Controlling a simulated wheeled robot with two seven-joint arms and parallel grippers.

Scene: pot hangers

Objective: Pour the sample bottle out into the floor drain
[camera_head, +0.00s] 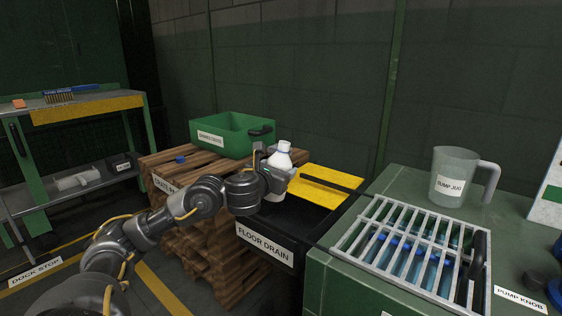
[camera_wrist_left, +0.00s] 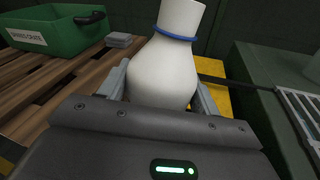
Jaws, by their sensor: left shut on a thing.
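The sample bottle is a white bottle (camera_head: 281,158) with a narrow neck and a blue ring round the neck. My left gripper (camera_head: 268,176) is shut on its body and holds it over the floor drain, slightly tilted. In the left wrist view the bottle (camera_wrist_left: 164,72) stands between both fingers of the gripper (camera_wrist_left: 163,92). The floor drain (camera_head: 266,247) is a dark labelled box with a yellow top plate (camera_head: 325,188) at its far side. Part of its opening is hidden by the arm and bottle. My right gripper is not in view.
A green crate (camera_head: 232,135) stands on a wooden pallet stack left of the drain, with a blue cap (camera_head: 180,159) near it. Right of the drain, a green bench carries a metal rack (camera_head: 410,243) and a clear jug (camera_head: 453,176). A shelf cart (camera_head: 75,190) stands far left.

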